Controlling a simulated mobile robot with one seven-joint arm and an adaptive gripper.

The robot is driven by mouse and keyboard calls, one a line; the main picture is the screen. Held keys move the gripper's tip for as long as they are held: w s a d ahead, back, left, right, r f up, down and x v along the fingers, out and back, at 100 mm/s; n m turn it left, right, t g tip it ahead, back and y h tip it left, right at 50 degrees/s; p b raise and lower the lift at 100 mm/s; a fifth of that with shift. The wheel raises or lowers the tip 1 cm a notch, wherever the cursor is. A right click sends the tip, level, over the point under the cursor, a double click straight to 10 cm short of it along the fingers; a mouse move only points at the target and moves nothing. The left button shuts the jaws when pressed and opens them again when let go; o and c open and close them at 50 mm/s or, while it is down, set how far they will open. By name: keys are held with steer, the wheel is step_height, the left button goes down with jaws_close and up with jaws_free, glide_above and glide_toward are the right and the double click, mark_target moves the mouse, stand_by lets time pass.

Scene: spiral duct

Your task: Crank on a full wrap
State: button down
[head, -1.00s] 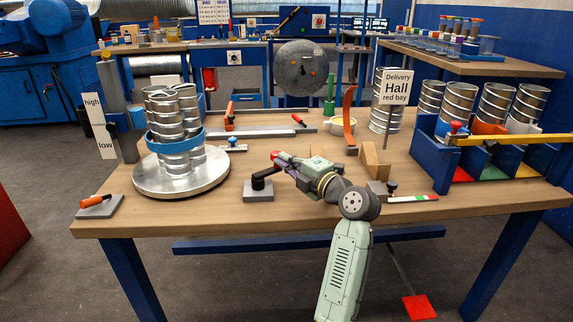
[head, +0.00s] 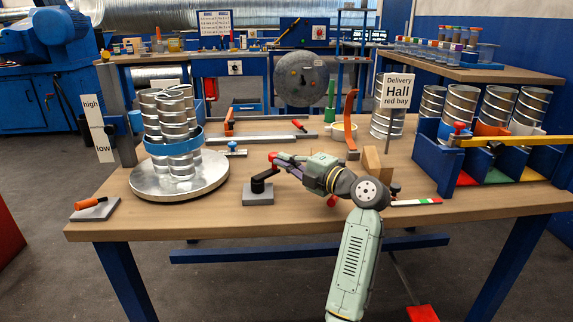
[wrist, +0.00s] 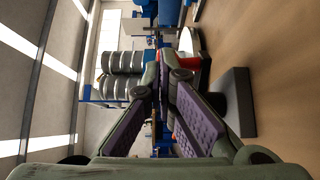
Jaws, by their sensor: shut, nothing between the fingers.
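A crank stands on a grey block (head: 258,195) at the table's front middle. Its black arm (head: 262,180) leans toward a red knob (head: 273,157). My gripper (head: 283,161) is shut and empty, its tips beside the red knob. In the wrist view, my fingers (wrist: 164,68) meet, with the red knob (wrist: 189,63) just beside the tips; I cannot tell if they touch. The block (wrist: 238,100) shows at the right there. A silver turntable (head: 150,188) at the left bears a bundle of spiral ducts (head: 172,113) with a blue band (head: 175,144) around it.
An orange-handled tool (head: 95,207) lies at the front left corner. Wooden blocks (head: 372,162) and a delivery sign (head: 394,90) stand right of my gripper. Blue bays (head: 437,165) fill the right end. Table between turntable and crank is clear.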

steer(key=shift+w+a+f+n+g+y+b, duration=0.15)
steer(key=shift+w+n+g+y+b, duration=0.3)
steer(key=shift+n+g+y+b, duration=0.5)
steer(key=shift+w+a+m+b, duration=0.2)
steer(key=shift+w+b, duration=0.35)
steer(key=shift+b, duration=0.5)
steer(key=shift+w+a+m+b, duration=0.15)
steer(key=shift+w+b, duration=0.35)
steer(key=shift+b, duration=0.5)
steer(key=shift+b+x, duration=0.95)
steer(key=shift+b, duration=0.1)
steer(key=shift+d, duration=0.25)
